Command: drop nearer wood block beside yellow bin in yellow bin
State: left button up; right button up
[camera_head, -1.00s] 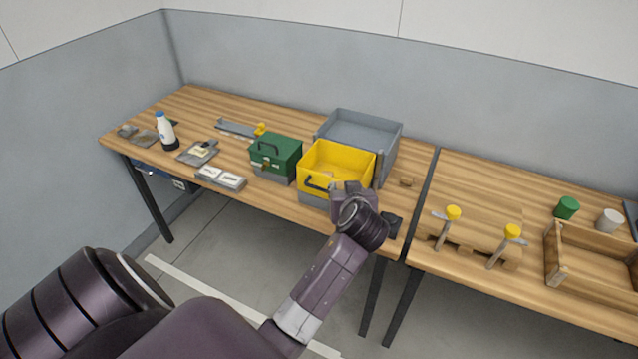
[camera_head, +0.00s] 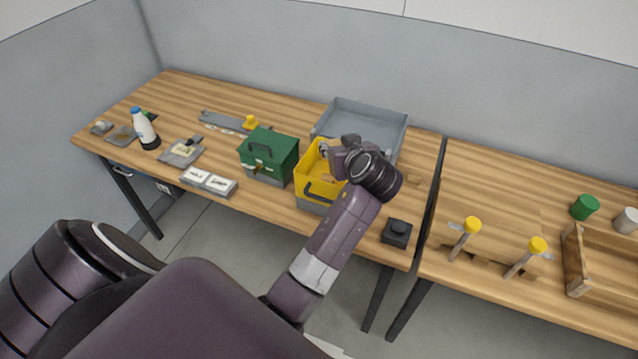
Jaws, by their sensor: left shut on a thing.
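The yellow bin (camera_head: 313,188) stands near the table's front edge, partly hidden by my left arm. My left gripper (camera_head: 328,153) is over the bin's opening. It is shut on a wood block, which the gripper hides almost wholly. Another wood block (camera_head: 413,180) lies on the table right of the bin, partly behind my left wrist. Something tan shows inside the bin, too small to tell. My right gripper is not in view.
A green toolbox (camera_head: 268,158) stands close left of the bin, and a grey open bin (camera_head: 362,114) behind it. A black box (camera_head: 397,233) sits at the front edge, right of my arm. Yellow-topped tools (camera_head: 466,238) stand on the right table.

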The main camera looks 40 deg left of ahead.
pick_arm(q)
notch_tip(320, 180, down, 5)
jog(key=b, duration=0.3)
jog(key=shift+s+d+r+b, duration=0.1)
jog(key=shift+b, duration=0.2)
jog(key=o, duration=1)
jog(key=v, duration=0.7)
jog(key=shift+s+d, duration=0.15)
jog(key=shift+d, duration=0.05)
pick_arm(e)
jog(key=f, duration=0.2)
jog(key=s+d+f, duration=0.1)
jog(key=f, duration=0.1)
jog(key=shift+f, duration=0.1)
